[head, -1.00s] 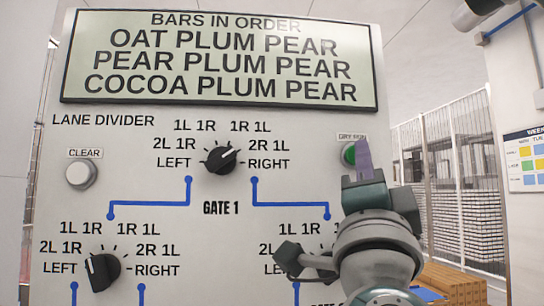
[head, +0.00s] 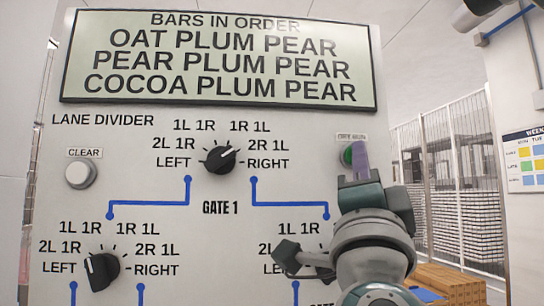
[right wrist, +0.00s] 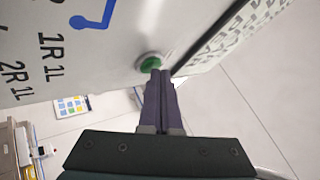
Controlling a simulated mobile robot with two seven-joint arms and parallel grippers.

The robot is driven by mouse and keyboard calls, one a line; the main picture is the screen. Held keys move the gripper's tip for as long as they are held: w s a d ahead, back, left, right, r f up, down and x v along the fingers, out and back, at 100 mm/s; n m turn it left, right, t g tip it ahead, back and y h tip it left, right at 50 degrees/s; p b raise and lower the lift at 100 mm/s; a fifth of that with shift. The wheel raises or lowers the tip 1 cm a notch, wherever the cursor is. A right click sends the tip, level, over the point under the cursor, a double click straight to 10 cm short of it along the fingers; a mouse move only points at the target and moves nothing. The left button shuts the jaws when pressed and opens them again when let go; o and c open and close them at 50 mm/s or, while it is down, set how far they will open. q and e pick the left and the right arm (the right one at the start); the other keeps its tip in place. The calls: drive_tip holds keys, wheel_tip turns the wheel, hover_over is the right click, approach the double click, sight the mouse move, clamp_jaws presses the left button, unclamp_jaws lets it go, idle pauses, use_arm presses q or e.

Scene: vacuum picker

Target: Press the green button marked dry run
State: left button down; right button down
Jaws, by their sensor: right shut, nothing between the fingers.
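The green button (head: 348,155) sits at the upper right of the panel, below a small label that is too blurred to read fully. My right gripper (head: 361,158) is in front of it and hides its right part. In the right wrist view the green button (right wrist: 150,64) has a pale ring, and the shut, empty fingertips (right wrist: 157,74) overlap its lower right edge. I cannot tell whether they touch it. My left gripper is not in view.
The panel carries a white clear button (head: 80,173), a gate 1 knob (head: 220,159), a lower left knob (head: 102,271) and a display (head: 220,60) listing bars. A mesh fence (head: 460,170) and wooden crate (head: 450,283) stand beyond on the right.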

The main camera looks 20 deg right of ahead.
drive_tip(key=shift+s+a+p, duration=0.2)
drive_tip(key=shift+s+p, duration=0.25)
drive_tip(key=shift+s, duration=0.3)
drive_tip(key=shift+s, duration=0.1)
drive_tip(key=s+p, duration=0.1)
drive_tip(key=s, duration=0.1)
drive_tip(key=s+a+p, duration=0.1)
drive_tip(key=s, duration=0.1)
drive_tip(key=shift+s, duration=0.3)
